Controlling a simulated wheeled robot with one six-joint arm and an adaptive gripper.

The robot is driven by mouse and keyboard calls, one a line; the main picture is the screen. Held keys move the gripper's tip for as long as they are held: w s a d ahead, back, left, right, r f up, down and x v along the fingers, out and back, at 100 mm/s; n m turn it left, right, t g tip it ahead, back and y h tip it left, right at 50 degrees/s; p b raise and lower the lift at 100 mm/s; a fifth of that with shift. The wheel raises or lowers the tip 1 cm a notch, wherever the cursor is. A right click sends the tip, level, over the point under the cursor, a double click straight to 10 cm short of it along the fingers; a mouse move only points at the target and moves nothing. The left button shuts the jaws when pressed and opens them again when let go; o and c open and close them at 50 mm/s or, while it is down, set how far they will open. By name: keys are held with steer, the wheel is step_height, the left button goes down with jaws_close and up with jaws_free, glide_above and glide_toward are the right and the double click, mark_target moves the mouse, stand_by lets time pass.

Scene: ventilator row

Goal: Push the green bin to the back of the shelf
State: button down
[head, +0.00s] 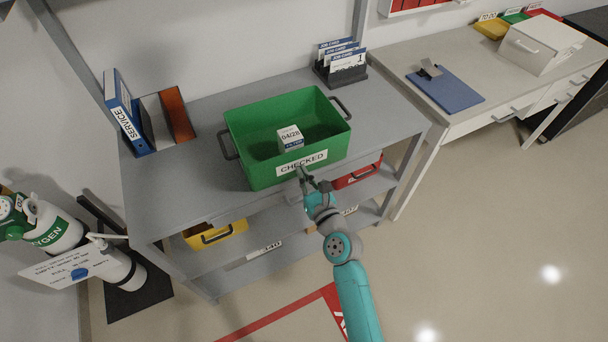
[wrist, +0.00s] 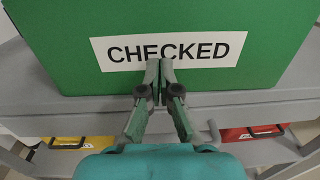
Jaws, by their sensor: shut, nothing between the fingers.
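The green bin (head: 259,170) stands upright on the top shelf (head: 185,195), with a "CHECKED" label on its front and dark handles at both sides. A small white box marked 04/28 (head: 290,138) is inside it. There is bare shelf behind the bin, up to the wall. My gripper (head: 302,171) is shut and empty at the bin's front. In the wrist view my gripper (wrist: 158,66) has its fingertips at the lower edge of the label on the green bin (wrist: 65,40). I cannot tell whether they touch it.
Binders (head: 125,115) stand at the shelf's left and a job card holder (head: 341,70) at its back right. A yellow bin (head: 215,233) and a red bin (head: 358,172) sit on the level below. Oxygen cylinders (head: 55,232) stand at the left, a desk (head: 460,65) at the right.

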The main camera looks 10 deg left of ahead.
steer(key=x, duration=0.7)
steer(key=shift+w+a, duration=0.15)
steer(key=shift+w, duration=0.2)
steer(key=shift+s, duration=0.15)
